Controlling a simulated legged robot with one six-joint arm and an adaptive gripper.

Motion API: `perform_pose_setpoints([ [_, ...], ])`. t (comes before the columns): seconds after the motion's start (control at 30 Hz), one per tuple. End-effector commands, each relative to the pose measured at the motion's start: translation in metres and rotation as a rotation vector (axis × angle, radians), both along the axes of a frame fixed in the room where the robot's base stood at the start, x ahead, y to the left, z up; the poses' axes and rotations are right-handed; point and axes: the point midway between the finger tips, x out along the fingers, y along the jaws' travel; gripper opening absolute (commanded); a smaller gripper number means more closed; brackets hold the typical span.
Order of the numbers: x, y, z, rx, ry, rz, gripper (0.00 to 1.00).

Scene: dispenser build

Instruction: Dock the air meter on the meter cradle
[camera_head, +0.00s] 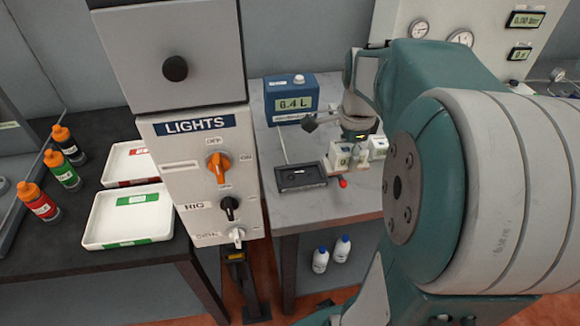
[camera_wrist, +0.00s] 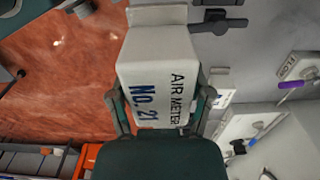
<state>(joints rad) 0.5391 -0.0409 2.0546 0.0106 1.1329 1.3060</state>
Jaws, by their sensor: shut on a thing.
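The air meter (camera_wrist: 158,75) is a pale box printed "AIR METER No. 21" in the wrist view. My gripper (camera_wrist: 160,112) is shut on it, with a dark finger along each side. In the head view my arm covers much of the right side, and I cannot make out the held meter or the fingertips for certain. I cannot identify the meter cradle for certain. A dark shallow tray (camera_head: 300,178) lies on the grey bench, left of small white units with greenish faces (camera_head: 378,147).
A blue unit reading "0.4 L" (camera_head: 291,99) stands at the bench's back. The LIGHTS panel (camera_head: 190,160) rises left of the bench (camera_head: 325,205). White trays (camera_head: 127,215) and several orange-capped bottles (camera_head: 62,172) are on the dark table. A purple-handled fitting (camera_wrist: 291,84) is at right in the wrist view.

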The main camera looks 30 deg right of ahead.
Motion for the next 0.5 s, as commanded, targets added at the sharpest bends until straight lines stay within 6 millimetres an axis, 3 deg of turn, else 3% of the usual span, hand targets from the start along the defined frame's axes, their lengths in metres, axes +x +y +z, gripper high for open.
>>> perform_pose_setpoints([
  [0.33, 0.068, 0.044, -0.033, -0.013, 0.002, 0.006, 0.04],
  [0.5, 0.089, 0.051, -0.063, -0.012, 0.002, 0.004, 0.04],
])
